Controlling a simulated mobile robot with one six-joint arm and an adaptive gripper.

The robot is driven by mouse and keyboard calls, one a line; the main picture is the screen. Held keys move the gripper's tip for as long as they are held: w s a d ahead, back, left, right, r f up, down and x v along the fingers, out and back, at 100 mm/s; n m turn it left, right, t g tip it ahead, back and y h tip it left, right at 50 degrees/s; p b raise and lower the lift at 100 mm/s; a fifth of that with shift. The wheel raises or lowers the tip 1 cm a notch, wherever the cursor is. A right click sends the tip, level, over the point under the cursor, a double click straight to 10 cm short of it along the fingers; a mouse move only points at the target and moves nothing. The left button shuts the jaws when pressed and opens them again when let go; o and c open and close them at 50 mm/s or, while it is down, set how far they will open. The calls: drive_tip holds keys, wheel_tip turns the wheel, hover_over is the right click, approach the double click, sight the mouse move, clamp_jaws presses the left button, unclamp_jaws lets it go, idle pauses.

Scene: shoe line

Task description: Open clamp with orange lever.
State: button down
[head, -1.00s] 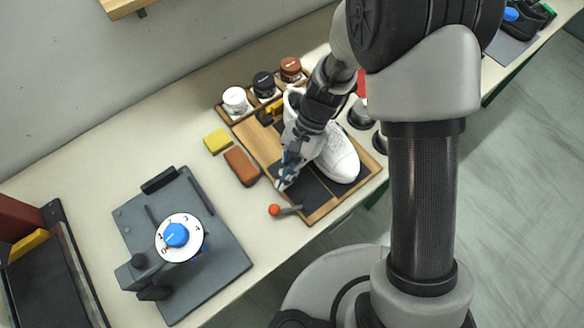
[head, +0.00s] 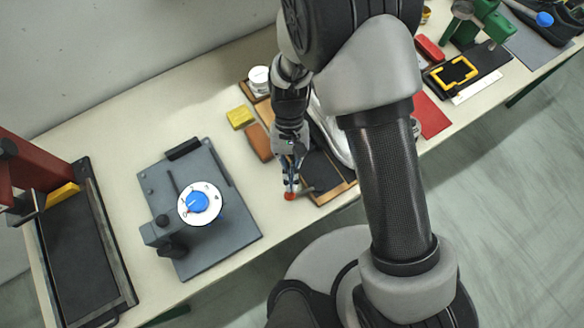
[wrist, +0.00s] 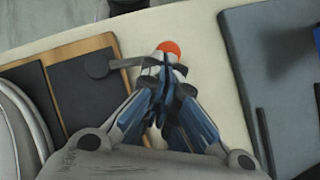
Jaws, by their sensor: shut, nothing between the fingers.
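The orange lever knob (head: 289,197) sits at the end of a short dark lever arm (head: 305,190) on the near left edge of the wooden shoe board (head: 335,190). In the wrist view the orange knob (wrist: 170,47) shows just beyond my fingertips, with the grey lever arm (wrist: 125,64) running left to a round dark pivot. My gripper (head: 290,188) is shut and empty, pointing down right at the knob. In the wrist view my gripper (wrist: 163,65) overlaps the knob's near side; I cannot tell whether it touches. The white shoe (head: 328,125) on the board is partly hidden by my arm.
A grey plate with a blue dial (head: 197,202) stands left of the lever. A brown block (head: 258,142) and a yellow sponge (head: 240,117) lie behind. A red press (head: 35,165) is at far left. Bare bench separates the lever from the grey plate.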

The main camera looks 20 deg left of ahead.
drive_tip(key=shift+s+n, duration=0.25)
drive_tip(key=shift+n, duration=0.15)
drive_tip(key=shift+d, duration=0.1)
idle(0.3)
